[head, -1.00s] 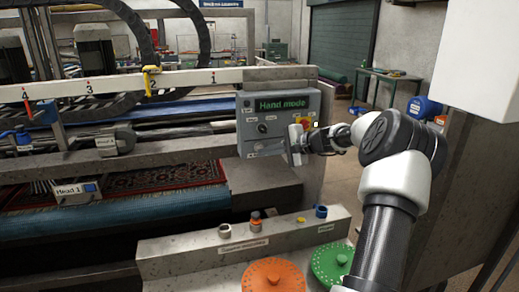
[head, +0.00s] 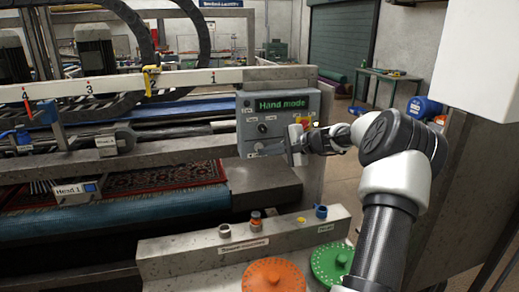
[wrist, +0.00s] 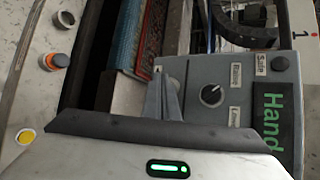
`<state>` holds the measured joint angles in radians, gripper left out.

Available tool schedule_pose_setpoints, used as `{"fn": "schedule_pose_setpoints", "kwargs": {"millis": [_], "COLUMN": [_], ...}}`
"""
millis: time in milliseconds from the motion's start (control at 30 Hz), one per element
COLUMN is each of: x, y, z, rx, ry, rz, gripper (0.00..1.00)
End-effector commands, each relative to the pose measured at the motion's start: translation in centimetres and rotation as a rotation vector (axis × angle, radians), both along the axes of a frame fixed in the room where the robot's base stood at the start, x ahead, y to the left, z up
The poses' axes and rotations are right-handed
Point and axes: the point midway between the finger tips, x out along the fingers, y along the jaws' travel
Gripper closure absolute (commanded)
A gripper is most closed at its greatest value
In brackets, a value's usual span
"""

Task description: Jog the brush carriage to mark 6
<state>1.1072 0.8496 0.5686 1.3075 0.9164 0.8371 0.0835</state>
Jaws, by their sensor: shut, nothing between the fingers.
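The control panel (head: 278,108) shows "Hand mode" on its green display. In the wrist view its rotary knob (wrist: 211,96) and several small labels show. My gripper (head: 294,146) is shut and empty in front of the panel's lower right part; its fingertips (wrist: 163,95) show in the wrist view beside the knob. I cannot tell whether they touch the panel. A red pointer (head: 27,103) hangs below mark 4. A unit labelled Head 1 (head: 78,191) sits over the rug.
A patterned red rug (head: 165,178) lies in the machine. A yellow clamp (head: 151,80) is on the rail near mark 2. A front ledge (head: 190,245) carries several small buttons. An orange disc (head: 275,275) and a green disc (head: 330,264) lie in front.

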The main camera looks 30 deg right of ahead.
Motion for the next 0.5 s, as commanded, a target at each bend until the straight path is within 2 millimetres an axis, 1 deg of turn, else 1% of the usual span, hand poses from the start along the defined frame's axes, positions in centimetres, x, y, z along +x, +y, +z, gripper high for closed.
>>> {"fn": "schedule_pose_setpoints", "kwargs": {"millis": [333,500], "x": [0.03,0.50], "y": [0.00,-0.09], "z": [0.01,0.08], "rx": [0.000,-0.001], "ry": [0.000,0.000], "rz": [0.000,0.000], "gripper": [1.00,1.00]}}
